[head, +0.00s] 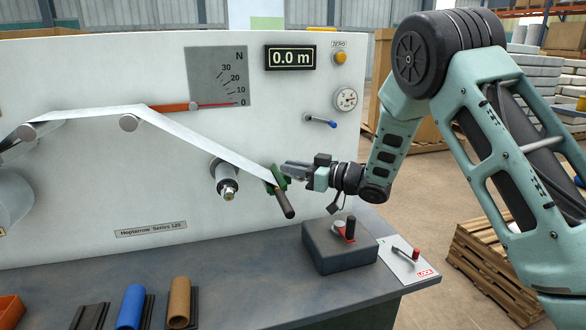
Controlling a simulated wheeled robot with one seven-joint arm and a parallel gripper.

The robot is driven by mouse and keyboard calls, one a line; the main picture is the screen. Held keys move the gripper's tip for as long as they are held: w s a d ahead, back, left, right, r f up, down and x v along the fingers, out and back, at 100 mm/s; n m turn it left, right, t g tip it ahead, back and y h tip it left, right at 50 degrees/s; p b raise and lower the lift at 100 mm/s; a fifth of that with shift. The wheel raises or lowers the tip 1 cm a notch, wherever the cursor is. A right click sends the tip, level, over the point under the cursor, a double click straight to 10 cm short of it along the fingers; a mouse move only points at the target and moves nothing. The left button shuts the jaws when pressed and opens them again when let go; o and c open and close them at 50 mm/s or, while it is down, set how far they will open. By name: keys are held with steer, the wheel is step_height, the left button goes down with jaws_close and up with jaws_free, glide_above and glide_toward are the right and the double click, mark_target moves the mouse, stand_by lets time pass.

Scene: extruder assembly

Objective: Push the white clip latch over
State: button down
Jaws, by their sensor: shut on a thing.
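My gripper (286,170) is at the front of the panel, right of centre, with its fingers pointing left. It is shut on a green clip (277,181) at the lower end of the white strip (210,143). A dark handle or rod (285,204) slants down and right from the clip. My fingers hide part of the clip. I cannot make out a separate white latch on it; the clip looks green, and the strip's end meets it.
The strip runs over a roller (129,123) from the left. A spindle (228,183) projects left of the clip. Blue (131,306) and brown (179,303) rolls lie at the bench front.

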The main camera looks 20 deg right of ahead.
steer(key=c, duration=1.4)
jaws_free()
steer(key=shift+d, duration=0.1)
steer(key=b+v, duration=0.1)
steer(key=v, duration=1.6)
steer(key=shift+s+d+b, duration=0.1)
steer(key=shift+s+b, duration=0.15)
steer(key=shift+b, duration=0.05)
